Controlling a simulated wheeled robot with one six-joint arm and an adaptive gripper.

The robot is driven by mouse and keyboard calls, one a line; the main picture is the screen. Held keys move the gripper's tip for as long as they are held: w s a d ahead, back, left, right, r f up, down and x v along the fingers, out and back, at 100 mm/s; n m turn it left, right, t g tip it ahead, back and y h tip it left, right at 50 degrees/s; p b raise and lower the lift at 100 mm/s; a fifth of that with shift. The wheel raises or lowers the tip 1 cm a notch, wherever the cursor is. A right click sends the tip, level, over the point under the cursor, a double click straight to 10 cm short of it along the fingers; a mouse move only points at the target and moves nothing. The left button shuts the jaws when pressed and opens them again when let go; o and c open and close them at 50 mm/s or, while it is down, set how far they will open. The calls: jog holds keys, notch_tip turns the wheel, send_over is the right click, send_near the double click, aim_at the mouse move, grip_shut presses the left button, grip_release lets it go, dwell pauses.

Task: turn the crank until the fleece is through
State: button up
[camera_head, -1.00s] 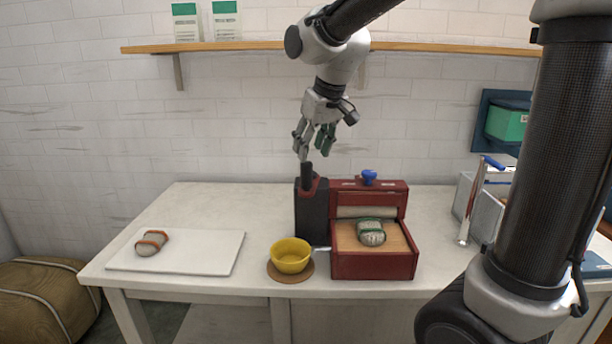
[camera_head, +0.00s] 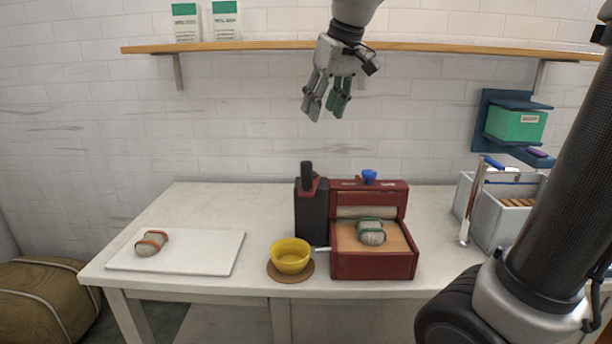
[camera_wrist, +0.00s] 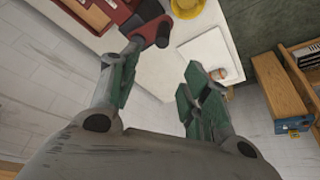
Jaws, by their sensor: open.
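A red roller machine (camera_head: 372,266) stands on the table, with a black crank housing at its left side and an upright black crank handle (camera_head: 307,176) on top. A fleece skein (camera_head: 371,232), grey-white with green bands, lies on the machine's wooden bed in front of the roller. A blue knob (camera_head: 369,177) sits on top of the machine. My gripper (camera_head: 325,112) is open and empty, hanging well above the crank handle and apart from it. In the wrist view the open fingers (camera_wrist: 155,95) show, with the dark crank part (camera_wrist: 150,28) beyond them.
A yellow bowl (camera_head: 291,257) stands on a round brown mat in front of the crank. A white board (camera_head: 205,258) with a brown-banded skein (camera_head: 151,243) lies at left. A grey crate (camera_head: 500,225) stands at right. A wooden shelf (camera_head: 270,46) runs along the wall behind.

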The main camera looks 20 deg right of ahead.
jog(key=shift+s+r, duration=0.25)
jog(key=shift+r, duration=0.25)
